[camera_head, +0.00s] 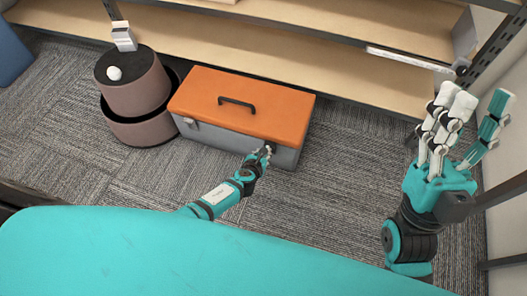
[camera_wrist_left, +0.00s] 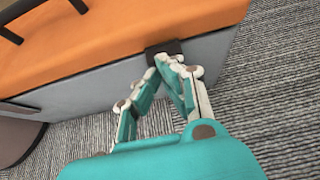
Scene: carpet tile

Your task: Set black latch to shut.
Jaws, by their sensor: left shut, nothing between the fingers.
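The toolbox has an orange lid (camera_head: 245,103) and a grey body (camera_head: 225,140), and the lid is down. The black latch (camera_wrist_left: 163,48) sits on the toolbox's front right, at the seam under the lid in the left wrist view. Fingertips hide its lower part, so I cannot tell its setting. My left gripper (camera_head: 266,151) is shut, with its fingertips together at the latch, touching or very close; they also show in the left wrist view (camera_wrist_left: 171,62). My right gripper (camera_head: 474,106) is open and empty, raised at the right, away from the toolbox.
A light grey latch (camera_head: 188,121) is on the toolbox's front left. A round brown container (camera_head: 135,85) stands left of the toolbox. A wooden shelf (camera_head: 330,82) runs behind it. The carpet (camera_head: 330,180) to the right and in front is clear.

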